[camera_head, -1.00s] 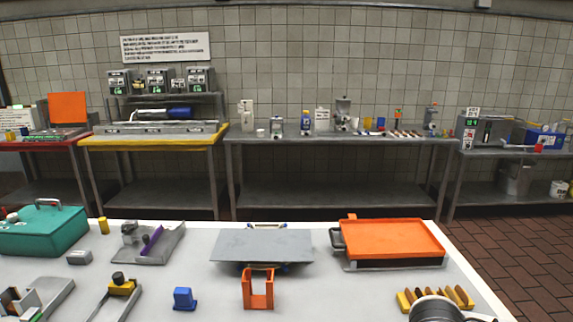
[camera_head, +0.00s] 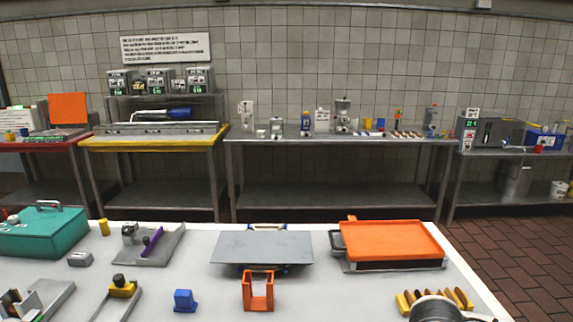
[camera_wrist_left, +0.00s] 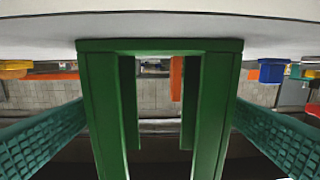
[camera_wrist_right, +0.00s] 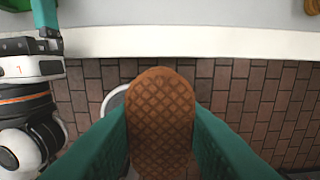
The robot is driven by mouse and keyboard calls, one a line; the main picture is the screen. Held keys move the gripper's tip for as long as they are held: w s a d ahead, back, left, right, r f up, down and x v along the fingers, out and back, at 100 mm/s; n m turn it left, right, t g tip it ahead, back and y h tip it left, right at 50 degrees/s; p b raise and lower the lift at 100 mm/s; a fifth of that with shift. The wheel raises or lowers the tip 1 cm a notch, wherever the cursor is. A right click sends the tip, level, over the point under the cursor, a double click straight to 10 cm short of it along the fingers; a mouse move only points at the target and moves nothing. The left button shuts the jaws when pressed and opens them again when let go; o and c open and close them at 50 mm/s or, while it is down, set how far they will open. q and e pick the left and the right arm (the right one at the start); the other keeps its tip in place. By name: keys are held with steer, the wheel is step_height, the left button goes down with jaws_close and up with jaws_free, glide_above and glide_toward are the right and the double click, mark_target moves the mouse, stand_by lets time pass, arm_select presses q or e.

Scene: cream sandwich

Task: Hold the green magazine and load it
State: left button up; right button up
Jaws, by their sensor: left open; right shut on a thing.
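A green magazine (camera_wrist_left: 160,46), an upright frame with two long side walls, stands between the teal fingers of my left gripper (camera_wrist_left: 160,140) in the left wrist view. These fingers are open, one on each side of it. My right gripper (camera_wrist_right: 160,130) is shut on a brown oval wafer (camera_wrist_right: 162,115) with a waffle pattern. It holds the wafer over the floor in front of the table's white edge. Neither gripper's fingers show in the head view, and the magazine is not seen there.
On the white table are an orange tray (camera_head: 395,240), a grey plate (camera_head: 262,246), an orange U-shaped frame (camera_head: 258,305), a blue block (camera_head: 184,300), a teal box (camera_head: 45,235) and a yellow rack (camera_head: 407,301) with brown pieces. Part of an arm (camera_wrist_right: 25,110) is close at left in the right wrist view.

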arm_select(q)
steer(key=shift+w, duration=1.4)
arm_select(e)
steer(key=shift+f, duration=0.1)
arm_select(q)
steer(key=shift+c, duration=0.6)
steer(key=c, duration=1)
steer(key=o, duration=1.1)
